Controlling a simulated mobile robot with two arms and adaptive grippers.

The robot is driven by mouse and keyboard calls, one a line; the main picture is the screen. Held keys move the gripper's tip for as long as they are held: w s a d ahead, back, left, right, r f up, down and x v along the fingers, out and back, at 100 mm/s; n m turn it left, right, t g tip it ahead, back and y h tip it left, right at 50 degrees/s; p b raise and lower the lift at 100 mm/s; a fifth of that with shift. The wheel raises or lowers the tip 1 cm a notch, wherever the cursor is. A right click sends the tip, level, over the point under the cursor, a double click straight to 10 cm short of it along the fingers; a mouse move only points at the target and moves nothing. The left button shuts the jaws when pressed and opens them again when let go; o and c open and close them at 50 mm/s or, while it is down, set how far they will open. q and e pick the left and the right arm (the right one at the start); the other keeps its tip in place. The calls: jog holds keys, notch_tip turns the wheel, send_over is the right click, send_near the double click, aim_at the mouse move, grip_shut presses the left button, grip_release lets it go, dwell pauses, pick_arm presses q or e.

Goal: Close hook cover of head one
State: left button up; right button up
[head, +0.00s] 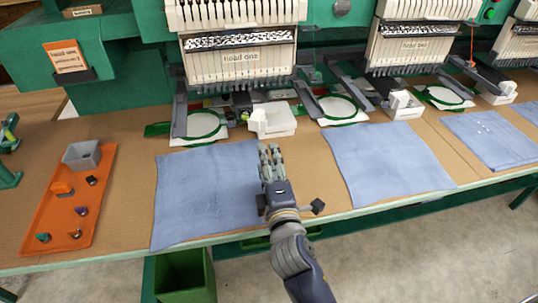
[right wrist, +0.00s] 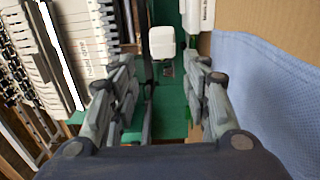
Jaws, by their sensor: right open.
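Embroidery head one (head: 238,55), a cream-white unit with a name label, stands at the back, left of centre. A white box-like part (head: 272,119), apparently its hook cover, sits low at the right of a green hoop (head: 203,126). My right gripper (head: 270,151) is open and empty over the right edge of a blue cloth, in front of the white part and apart from it. In the right wrist view a white block (right wrist: 162,42), probably the same part, shows ahead between the open fingers (right wrist: 160,78). I cannot tell how far the cover stands open. My left gripper is not in view.
Head two (head: 413,45) stands to the right with its own white part (head: 403,104) and hoop. Blue cloths (head: 205,190) lie along the brown table (head: 125,145). An orange tray (head: 70,235) with a grey bin and several small items is at left. A green bin (head: 185,275) stands below.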

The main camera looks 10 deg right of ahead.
notch_tip(320, 180, up, 10)
dwell(0.4)
jog(key=shift+f, duration=0.15)
